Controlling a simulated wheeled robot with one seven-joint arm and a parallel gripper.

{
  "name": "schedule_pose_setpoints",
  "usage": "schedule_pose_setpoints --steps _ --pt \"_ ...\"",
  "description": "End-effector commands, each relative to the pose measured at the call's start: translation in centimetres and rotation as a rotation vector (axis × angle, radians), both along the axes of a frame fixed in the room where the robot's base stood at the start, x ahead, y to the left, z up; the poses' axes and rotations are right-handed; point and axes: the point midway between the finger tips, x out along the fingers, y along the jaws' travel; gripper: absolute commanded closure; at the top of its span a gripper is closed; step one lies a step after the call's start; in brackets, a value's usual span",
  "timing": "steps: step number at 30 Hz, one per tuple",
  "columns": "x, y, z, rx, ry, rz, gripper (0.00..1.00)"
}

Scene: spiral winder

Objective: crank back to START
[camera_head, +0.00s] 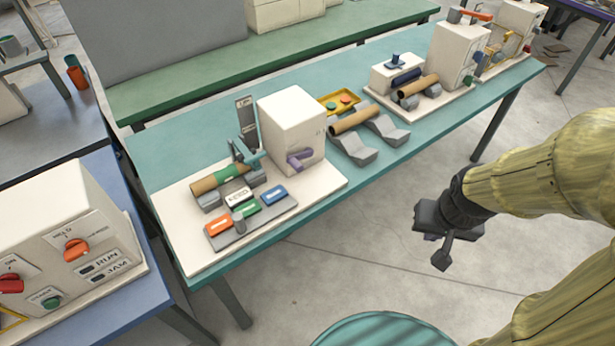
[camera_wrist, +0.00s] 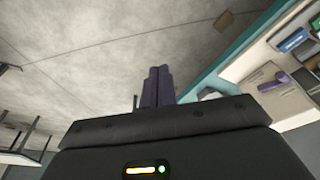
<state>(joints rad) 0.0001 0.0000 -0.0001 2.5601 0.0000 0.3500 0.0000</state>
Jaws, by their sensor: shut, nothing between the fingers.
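A white box machine (camera_head: 291,128) stands on a cream base board on the teal table. A purple crank handle (camera_head: 299,159) sits on its right-hand face; any START mark there is too small to read. Left of the box a brown tube with a green band (camera_head: 221,178) lies on grey rests. My gripper (camera_head: 441,258) hangs over the floor in front of the table, to the right of the crank and well apart from it. In the wrist view my gripper's dark fingers (camera_wrist: 158,86) are together and empty. The purple handle also shows in the wrist view (camera_wrist: 283,78), at the right.
Coloured label blocks (camera_head: 247,208) lie at the board's front. A brown tube (camera_head: 354,119) rests on grey cradles right of the box. More machines (camera_head: 458,55) stand farther along.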

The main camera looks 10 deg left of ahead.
Motion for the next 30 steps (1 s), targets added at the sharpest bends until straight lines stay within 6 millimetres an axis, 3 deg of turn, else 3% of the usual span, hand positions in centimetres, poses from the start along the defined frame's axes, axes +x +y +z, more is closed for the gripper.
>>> schedule_pose_setpoints --steps 10,14,20,30 --pt "0.1 0.0 -0.1 -0.001 -0.003 0.005 1.0" --pt "1.0 0.4 -1.3 -0.017 -0.038 0.075 1.0" --pt "5.4 2.3 -5.4 -0.11 -0.21 0.396 1.0" --pt "13.2 9.2 -11.8 -0.477 -0.641 1.101 1.0"
